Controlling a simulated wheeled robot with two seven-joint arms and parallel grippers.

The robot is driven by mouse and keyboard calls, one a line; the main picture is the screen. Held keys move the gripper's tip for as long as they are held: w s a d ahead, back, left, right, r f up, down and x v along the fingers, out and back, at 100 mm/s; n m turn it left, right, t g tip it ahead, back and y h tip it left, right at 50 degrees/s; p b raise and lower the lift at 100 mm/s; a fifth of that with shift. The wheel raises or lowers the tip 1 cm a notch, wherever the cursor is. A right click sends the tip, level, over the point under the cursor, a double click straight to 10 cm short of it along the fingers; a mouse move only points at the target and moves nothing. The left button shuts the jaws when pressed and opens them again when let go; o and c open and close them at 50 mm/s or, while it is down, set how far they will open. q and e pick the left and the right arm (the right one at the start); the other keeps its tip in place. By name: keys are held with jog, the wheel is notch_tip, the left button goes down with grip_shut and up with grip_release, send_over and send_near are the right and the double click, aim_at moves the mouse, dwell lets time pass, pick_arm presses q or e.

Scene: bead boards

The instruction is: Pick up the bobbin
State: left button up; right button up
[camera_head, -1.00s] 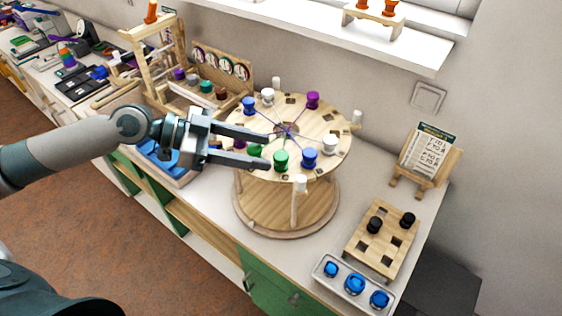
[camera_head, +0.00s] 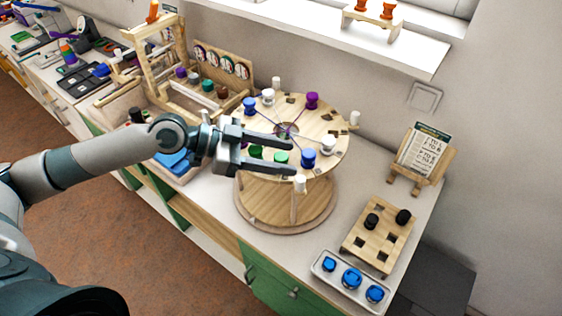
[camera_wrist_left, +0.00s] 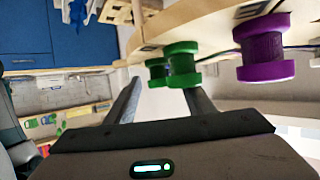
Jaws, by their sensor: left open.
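A round wooden carousel (camera_head: 318,128) carries several bobbins round its top. Two green bobbins, one (camera_head: 281,157) right of the other (camera_head: 255,152), stand at its near side. A blue bobbin (camera_head: 308,158) is to their right. My left gripper (camera_head: 291,157) is open, its fingers reaching over the near side, with the green bobbins showing between them in the head view. In the left wrist view the nearer green bobbin (camera_wrist_left: 183,65) and the other green one (camera_wrist_left: 157,70) appear by the fingertips (camera_wrist_left: 163,86); contact cannot be told. A purple-looking bobbin (camera_wrist_left: 265,52) is to the right there.
White pegs (camera_head: 300,184) stick up round the carousel's rim. More bobbins, blue (camera_head: 249,107), white (camera_head: 268,97) and purple (camera_head: 312,100), stand on its far side. A holed wooden board (camera_head: 378,237) and a tray with blue pieces (camera_head: 341,289) are at right.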

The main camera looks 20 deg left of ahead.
aim_at(282, 158)
pick_arm(q)
jog(key=c, duration=1.1)
jog(key=shift+c, duration=0.2)
jog(key=shift+r, duration=0.15)
jog(key=shift+r+b, duration=0.4)
jog(key=shift+r, duration=0.1)
jog(key=r, duration=0.1)
jog(key=r+b, duration=0.1)
jog(key=r, duration=0.1)
jog(key=shift+s+d+r, duration=0.1)
jog(key=shift+s+d, duration=0.2)
jog(key=s+d+r+p, duration=0.6)
jog(key=s+d+p, duration=0.1)
jog(key=s+p, duration=0.1)
jog(key=shift+r+p, duration=0.35)
jog(key=shift+p, duration=0.1)
